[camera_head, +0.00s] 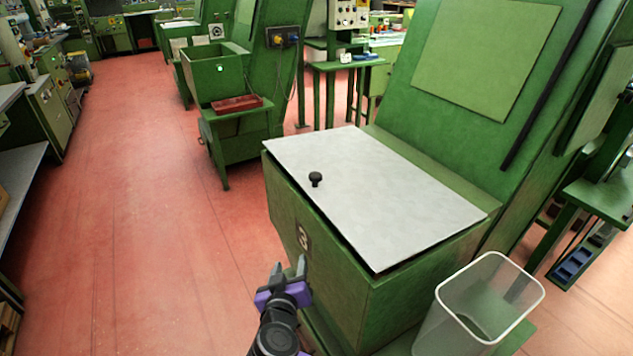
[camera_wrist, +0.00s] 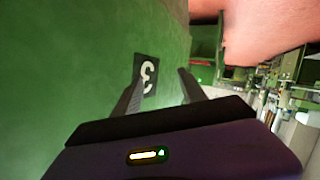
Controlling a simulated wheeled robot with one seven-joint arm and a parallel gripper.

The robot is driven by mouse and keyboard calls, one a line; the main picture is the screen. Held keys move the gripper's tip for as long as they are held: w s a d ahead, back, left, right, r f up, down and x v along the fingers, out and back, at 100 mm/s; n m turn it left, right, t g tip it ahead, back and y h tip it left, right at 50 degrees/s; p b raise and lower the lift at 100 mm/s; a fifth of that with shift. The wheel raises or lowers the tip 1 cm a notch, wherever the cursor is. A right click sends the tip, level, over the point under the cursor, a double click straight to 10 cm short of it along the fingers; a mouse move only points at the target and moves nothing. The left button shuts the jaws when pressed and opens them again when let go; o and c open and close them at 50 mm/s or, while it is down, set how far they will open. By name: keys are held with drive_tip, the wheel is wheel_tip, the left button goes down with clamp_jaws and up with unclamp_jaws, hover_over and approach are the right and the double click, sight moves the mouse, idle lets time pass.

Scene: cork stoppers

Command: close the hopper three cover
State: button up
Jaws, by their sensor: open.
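The hopper three cover (camera_head: 385,190) is a flat light-grey panel with a black knob (camera_head: 315,179) near its left edge. It lies over the top of the green hopper box (camera_head: 330,255), with a thin dark gap along its front edge. A dark plate with a white 3 (camera_head: 304,237) is on the box's left face; it also shows sideways in the wrist view (camera_wrist: 147,74). My gripper (camera_head: 288,268) is open and empty beside that face, below the cover's level. In the wrist view its two fingers (camera_wrist: 160,88) point along the green wall. The cover is not in the wrist view.
A clear plastic bin (camera_head: 480,305) stands at the box's front right. The tall green machine body (camera_head: 470,80) rises behind the cover. Another green hopper (camera_head: 217,75) with a red tray (camera_head: 236,104) stands farther back. Red floor (camera_head: 140,200) is free to the left.

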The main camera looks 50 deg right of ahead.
sight(317, 175)
drive_tip(key=w+d+r+m+g+h+p, duration=0.1)
drive_tip(key=w+d+r+m+g+h, duration=0.2)
drive_tip(key=r, duration=0.6)
drive_tip(key=w+d+r+m+g+h, duration=0.1)
drive_tip(key=w+r+m+h, duration=0.25)
drive_tip(key=r, duration=0.65)
drive_tip(key=shift+s+d+r+m+g+h+p, duration=0.15)
drive_tip(key=shift+s+d+m+g+p, duration=0.45)
drive_tip(key=shift+d, duration=0.8)
drive_tip(key=shift+s+d+r+m+g+h+p, duration=0.15)
drive_tip(key=shift+s+d+m+g, duration=0.4)
drive_tip(key=shift+d+m, duration=0.7)
drive_tip(key=shift+s+d+r+m+g+h+p, duration=0.15)
drive_tip(key=shift+s+d+m+g+p, duration=0.4)
drive_tip(key=shift+d, duration=1.05)
drive_tip(key=shift+w, duration=0.15)
clamp_jaws()
drive_tip(key=shift+f, duration=0.1)
